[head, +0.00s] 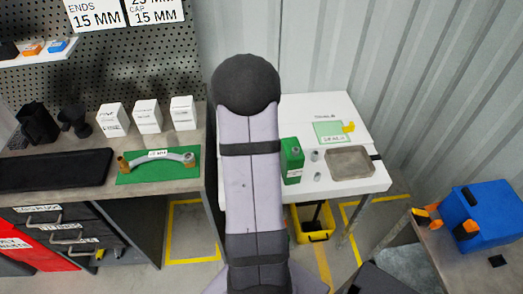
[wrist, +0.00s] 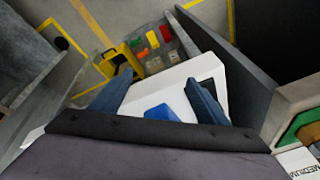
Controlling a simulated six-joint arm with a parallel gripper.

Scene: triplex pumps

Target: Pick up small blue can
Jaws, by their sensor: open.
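My gripper (wrist: 158,76) shows in the wrist view with its two dark blue fingers well apart. A blue object (wrist: 162,112) on a white surface (wrist: 148,91) appears between the fingers, nearer the gripper's base. Its lower part is hidden by the base, so I cannot tell for sure that it is the small blue can. No contact with the fingers is visible. In the head view a small blue item (head: 57,45) sits on the white shelf (head: 35,60) at the upper left. My gripper is hidden there behind my arm.
White boxes (head: 147,116) and a pipe (head: 160,158) on a green mat are on the left bench. A blue box (head: 485,213) is at the right. A yellow bin (head: 313,222) stands on the floor.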

